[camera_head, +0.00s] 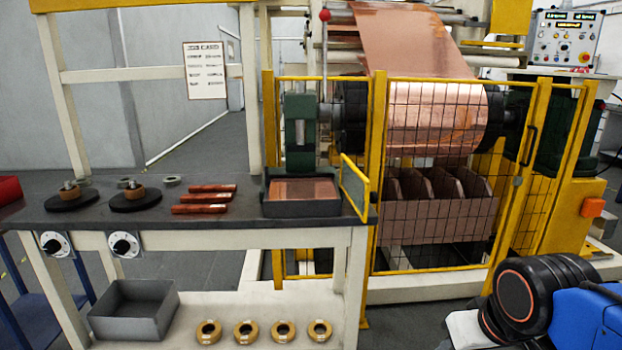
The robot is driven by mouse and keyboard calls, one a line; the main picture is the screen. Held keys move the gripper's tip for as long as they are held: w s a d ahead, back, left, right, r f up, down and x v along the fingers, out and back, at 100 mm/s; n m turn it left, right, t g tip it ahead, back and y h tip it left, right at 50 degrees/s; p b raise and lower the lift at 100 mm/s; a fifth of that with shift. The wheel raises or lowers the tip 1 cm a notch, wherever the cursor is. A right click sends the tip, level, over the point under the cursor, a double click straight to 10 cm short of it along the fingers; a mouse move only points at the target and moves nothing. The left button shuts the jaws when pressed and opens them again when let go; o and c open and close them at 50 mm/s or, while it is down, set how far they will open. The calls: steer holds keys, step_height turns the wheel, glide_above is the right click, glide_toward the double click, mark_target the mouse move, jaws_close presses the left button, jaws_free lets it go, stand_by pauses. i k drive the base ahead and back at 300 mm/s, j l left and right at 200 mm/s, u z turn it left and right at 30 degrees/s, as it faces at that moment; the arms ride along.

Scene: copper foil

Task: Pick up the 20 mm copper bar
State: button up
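Three copper bars lie side by side on the dark top of the workbench (225,222): a far one (212,187), a middle one (206,197) and a near one (198,209). They look much alike, and I cannot tell which is the 20 mm bar. Part of my arm shows at the lower right, black and blue, well away from the bars. My gripper is not in view.
Left of the bars stand two dark discs (72,200) (136,203) with copper-coloured rings. Right of them is a dark tray (302,209) holding copper sheet. A yellow mesh guard (375,150) encloses the foil roll (435,115). A grey bin (133,310) sits on the lower shelf.

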mark_target(201, 208)
steer(key=i+l+u, duration=0.1)
steer(key=u, duration=0.4)
steer(key=l+u, duration=0.25)
steer(key=u, duration=0.25)
steer(key=i+l+u, duration=0.1)
steer(key=l+u, duration=0.4)
steer(key=l, duration=1.65)
steer(key=i+j+u, duration=0.2)
steer(key=u, duration=0.15)
steer(key=i+j+u, duration=0.1)
steer(key=i+u, duration=0.15)
steer(key=u, duration=0.15)
